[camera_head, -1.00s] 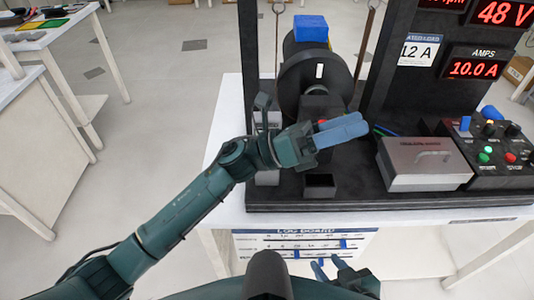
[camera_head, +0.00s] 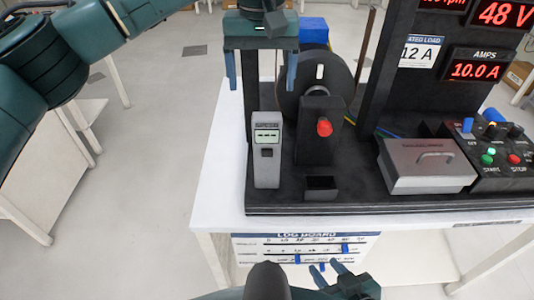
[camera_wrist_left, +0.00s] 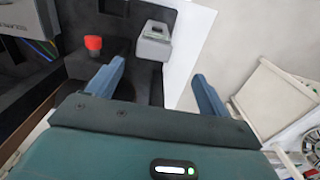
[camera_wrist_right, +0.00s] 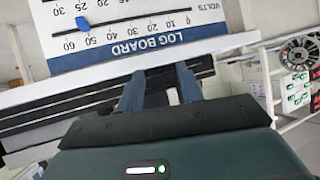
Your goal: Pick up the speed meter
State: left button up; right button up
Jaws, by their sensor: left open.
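The speed meter (camera_head: 267,150) is a grey upright box with a small greenish display near its top. It stands on the black rig base left of the block with the red knob. It also shows in the left wrist view (camera_wrist_left: 154,40), beyond the fingers. My left gripper (camera_head: 262,75) is open and empty, its blue fingers pointing down above the meter, one toward each side and not touching it. My right gripper (camera_head: 327,267) is low at the bottom, in front of the log board, its fingers apart with nothing between them.
A black block with a red knob (camera_head: 324,127) stands close right of the meter, with a dark wheel (camera_head: 318,82) behind. A small black open box (camera_head: 321,187), a grey lidded case (camera_head: 428,165) and a button panel (camera_head: 491,155) are further right. White table surface (camera_head: 222,170) is clear at left.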

aim_at(267, 129)
pick_arm(q)
notch_tip(267, 129, down, 7)
jog(key=shift+r, duration=0.15)
jog(key=f, duration=0.1)
jog(key=f+p, duration=0.1)
jog(key=f, duration=0.1)
jog(key=d+f, duration=0.1)
jog(key=shift+s+f+p, duration=0.15)
jog(key=shift+f+p, duration=0.2)
jog(key=shift+f, duration=0.3)
pick_arm(e)
jog(key=shift+s+d+r, duration=0.15)
jog(key=shift+s+d, duration=0.05)
pick_arm(q)
jog(key=shift+c, duration=0.2)
